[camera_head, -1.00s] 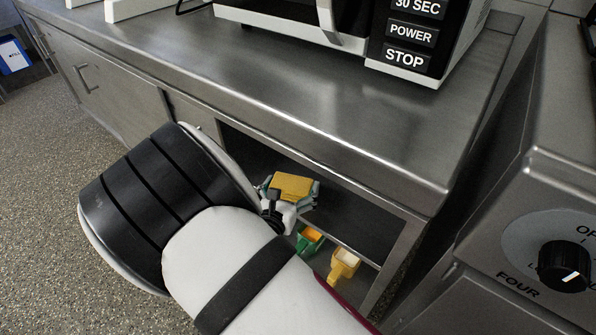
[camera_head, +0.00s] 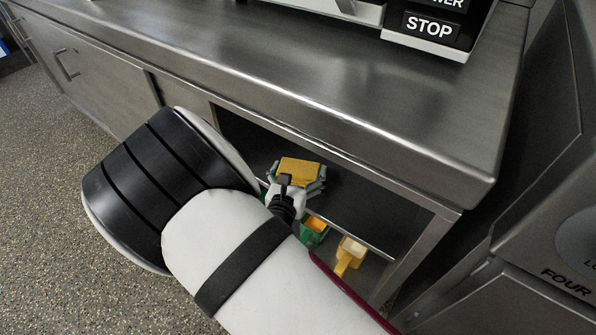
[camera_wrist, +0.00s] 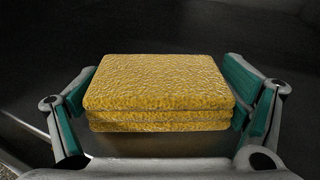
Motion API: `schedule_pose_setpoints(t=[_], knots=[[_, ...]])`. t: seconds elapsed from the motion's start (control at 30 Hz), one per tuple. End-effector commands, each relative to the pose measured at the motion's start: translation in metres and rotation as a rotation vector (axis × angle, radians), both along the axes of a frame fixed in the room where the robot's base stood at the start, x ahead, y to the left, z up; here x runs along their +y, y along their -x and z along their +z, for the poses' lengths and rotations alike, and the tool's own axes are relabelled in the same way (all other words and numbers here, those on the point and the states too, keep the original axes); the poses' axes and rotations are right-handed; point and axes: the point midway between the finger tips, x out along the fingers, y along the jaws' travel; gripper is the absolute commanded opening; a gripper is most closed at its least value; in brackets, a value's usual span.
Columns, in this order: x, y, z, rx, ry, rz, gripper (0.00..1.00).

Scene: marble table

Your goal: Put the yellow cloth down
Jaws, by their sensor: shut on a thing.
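The yellow cloth (camera_head: 299,172) is a folded, thick rectangular stack between the fingers of my gripper (camera_head: 297,184). In the wrist view the cloth (camera_wrist: 158,92) lies flat and level, with its folded layers showing at the near edge. The green-lined fingers of my gripper (camera_wrist: 160,103) press in from its left and right sides. The cloth is at the opening of the shelf under the steel counter. Whether its underside touches the shelf surface (camera_head: 372,222) cannot be told.
The steel counter (camera_head: 300,75) overhangs the shelf, with a microwave (camera_head: 430,25) on top. A shelf post (camera_head: 415,258) stands at right, beside a stove (camera_head: 555,240). The shelf right of the cloth looks clear.

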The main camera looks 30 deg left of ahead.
Motion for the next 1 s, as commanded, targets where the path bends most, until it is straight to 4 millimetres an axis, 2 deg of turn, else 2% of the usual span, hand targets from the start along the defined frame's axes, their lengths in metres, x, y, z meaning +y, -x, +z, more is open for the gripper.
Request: schedule_pose_setpoints(t=[0.17,0.2,0.67,0.77,1.0], knots=[[0.000,0.000,-0.003,0.000,0.001,0.000,0.36],[0.000,0.000,-0.003,0.000,0.000,0.000,0.98],[0.000,0.001,0.001,0.000,0.000,0.000,1.00],[-0.003,0.012,0.003,0.001,0.002,0.000,1.00],[-0.015,0.058,0.012,0.002,0.002,0.002,1.00]])
